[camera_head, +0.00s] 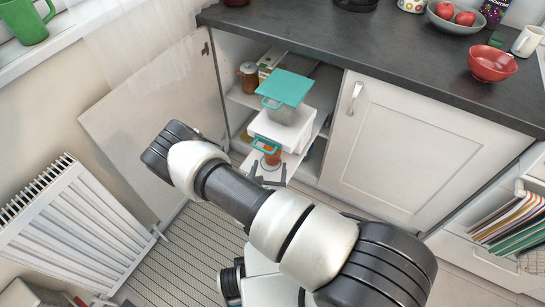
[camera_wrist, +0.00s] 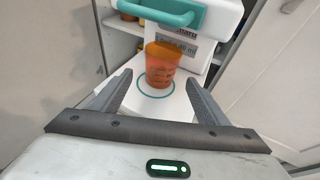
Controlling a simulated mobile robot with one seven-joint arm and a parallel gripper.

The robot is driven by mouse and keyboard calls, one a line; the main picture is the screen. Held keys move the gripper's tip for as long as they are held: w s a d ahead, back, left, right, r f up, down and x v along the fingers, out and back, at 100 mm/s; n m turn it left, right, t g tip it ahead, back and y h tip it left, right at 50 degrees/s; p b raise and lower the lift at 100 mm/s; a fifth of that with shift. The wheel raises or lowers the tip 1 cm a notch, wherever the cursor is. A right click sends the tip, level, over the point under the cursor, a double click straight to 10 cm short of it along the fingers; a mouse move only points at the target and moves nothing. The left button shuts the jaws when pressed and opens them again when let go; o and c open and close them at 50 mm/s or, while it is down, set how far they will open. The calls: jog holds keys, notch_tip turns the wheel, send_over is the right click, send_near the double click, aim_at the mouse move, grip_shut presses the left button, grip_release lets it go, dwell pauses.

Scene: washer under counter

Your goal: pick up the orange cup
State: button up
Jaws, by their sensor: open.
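The orange cup (camera_wrist: 161,65) stands upright on the white base (camera_wrist: 178,104) of a white and teal appliance, over a teal ring. It also shows small in the head view (camera_head: 272,158), partly behind the teal handle (camera_head: 265,145). My gripper (camera_wrist: 159,77) is open and empty, with one finger to each side of the cup in the wrist view. In the head view my gripper (camera_head: 268,173) is in front of the cup, at the open cabinet.
The appliance's teal lid (camera_head: 285,87) and teal handle (camera_wrist: 170,12) are above the cup. The open cabinet door (camera_head: 160,120) is left, a closed door (camera_head: 395,140) right. Above is the dark counter (camera_head: 420,70) with a red bowl (camera_head: 491,65). A radiator (camera_head: 75,225) stands left.

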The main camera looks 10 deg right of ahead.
aim_at(271, 160)
jog(key=b+x, duration=0.1)
jog(key=x, duration=0.7)
jog(key=shift+w+d+b, duration=0.1)
jog(key=shift+b, duration=0.3)
jog(key=c, duration=1.2)
jog(key=shift+r, duration=0.1)
jog(key=shift+r+p, duration=0.3)
jog(key=shift+r, duration=0.35)
notch_tip(271, 160, up, 2)
jog(key=shift+r+p, duration=0.2)
jog(key=shift+p, duration=0.3)
jog(key=s+a, duration=0.1)
jog(key=s, duration=0.4)
jog(key=s+a+p, duration=0.1)
jog(key=s+a, duration=0.1)
jog(key=s, duration=0.4)
jog(key=s+a, duration=0.2)
jog(key=s, duration=0.4)
jog(key=shift+s+f+p, duration=0.2)
jog(key=shift+p, duration=0.15)
